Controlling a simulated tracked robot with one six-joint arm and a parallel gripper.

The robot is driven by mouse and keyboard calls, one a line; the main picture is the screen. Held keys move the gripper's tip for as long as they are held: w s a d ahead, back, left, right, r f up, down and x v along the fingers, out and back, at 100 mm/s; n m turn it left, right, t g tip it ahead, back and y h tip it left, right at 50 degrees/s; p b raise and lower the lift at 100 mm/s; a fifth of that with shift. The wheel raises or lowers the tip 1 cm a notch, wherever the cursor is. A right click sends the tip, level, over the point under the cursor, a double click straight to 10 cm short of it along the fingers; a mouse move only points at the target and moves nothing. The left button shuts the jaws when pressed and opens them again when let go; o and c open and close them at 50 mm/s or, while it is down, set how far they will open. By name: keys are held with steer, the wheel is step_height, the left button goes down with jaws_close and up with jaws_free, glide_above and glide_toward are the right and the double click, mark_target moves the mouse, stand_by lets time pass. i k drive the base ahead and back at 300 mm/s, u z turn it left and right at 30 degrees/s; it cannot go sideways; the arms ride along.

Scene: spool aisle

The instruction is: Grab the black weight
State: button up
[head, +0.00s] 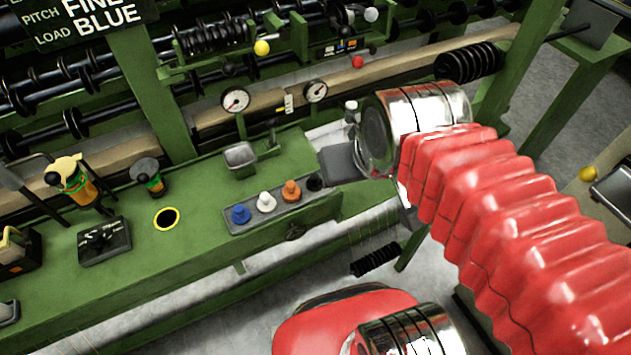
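A small black weight (315,183) stands at the right end of a grey tray (250,222) on the green bench. An orange weight (291,190), a white weight (266,201) and a blue weight (240,214) stand in a row to its left. My arm comes in from the right, with red bellows and a chrome wrist. A dark grey plate at its end, which looks like part of my gripper (342,163), is just above and right of the black weight. I cannot tell whether they touch. The fingertips do not show clearly.
A grey open box (240,157) and two dials stand behind the tray. A yellow-ringed hole (166,218), a black switch box (104,241) and an orange-and-green handled tool (72,180) are on the left. Green frame posts and black shafts rise behind. A black coil (375,259) shows below the bench.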

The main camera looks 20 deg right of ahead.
mark_target(314, 183)
steer(key=u, duration=0.15)
steer(key=k, duration=0.45)
steer(key=u, duration=0.55)
steer(key=k, duration=0.85)
steer(key=u, duration=0.6)
steer(key=i, duration=1.4)
steer(key=z, duration=0.65)
steer(key=i, duration=0.4)
steer(key=z, duration=0.3)
